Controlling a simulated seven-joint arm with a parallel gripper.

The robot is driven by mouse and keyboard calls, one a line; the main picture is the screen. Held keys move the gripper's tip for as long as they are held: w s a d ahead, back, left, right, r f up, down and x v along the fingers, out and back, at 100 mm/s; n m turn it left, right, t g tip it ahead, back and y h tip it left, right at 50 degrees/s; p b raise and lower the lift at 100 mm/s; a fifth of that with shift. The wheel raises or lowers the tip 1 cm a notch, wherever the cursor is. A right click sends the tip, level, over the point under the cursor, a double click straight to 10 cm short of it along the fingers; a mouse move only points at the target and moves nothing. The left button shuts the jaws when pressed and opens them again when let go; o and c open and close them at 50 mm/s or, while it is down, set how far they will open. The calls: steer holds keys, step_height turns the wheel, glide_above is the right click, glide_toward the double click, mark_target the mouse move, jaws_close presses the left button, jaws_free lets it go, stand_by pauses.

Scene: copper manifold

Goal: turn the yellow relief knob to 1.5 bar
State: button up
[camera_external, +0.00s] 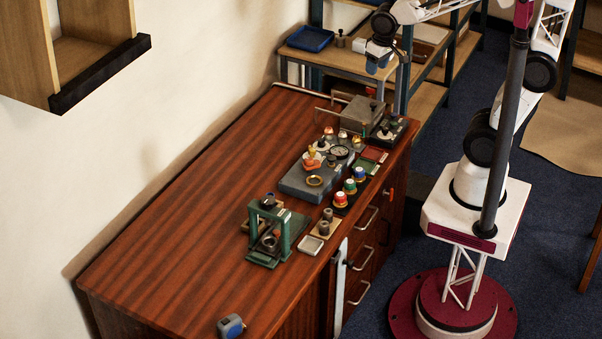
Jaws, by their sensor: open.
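A grey manifold block (292,184) stands on the wooden bench, towards its far right end. A yellow and orange knob-like part (312,160) sits on it, and a yellow ring (315,181) lies in front of that part. I cannot tell for certain which is the relief knob, and no scale marks are readable. A round dial gauge (340,152) sits at the block's back right. My gripper (371,68) is open and empty, high up and apart from the block, in front of the back shelf in the picture.
A green press (283,236) stands left of the block. Red, green and blue capped pots (350,187) line the front edge. A grey box with a wire handle (362,112) stands behind. A tape measure (231,326) lies near left. The bench's left half (170,235) is clear.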

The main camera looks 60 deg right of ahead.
steer(key=w+a+f+m+g, duration=0.1)
steer(key=w+a+f, duration=0.2)
steer(key=w+f, duration=0.2)
steer(key=w+a+f+m, duration=0.1)
steer(key=w+a+f, duration=0.1)
steer(key=w+f, duration=0.25)
steer(key=m, duration=0.2)
glide_above(313, 149)
steer(key=shift+g, duration=0.4)
step_height(313, 149, down, 13)
steer(key=shift+s+d+r, duration=0.1)
steer(key=shift+d+r, duration=0.05)
steer(key=shift+a+f+m, duration=0.25)
steer(key=shift+f+m, duration=0.05)
steer(key=shift+f, duration=0.15)
steer(key=shift+f, duration=0.1)
steer(key=shift+f, duration=3.8)
steer(key=c, duration=0.9)
steer(key=shift+c, duration=0.2)
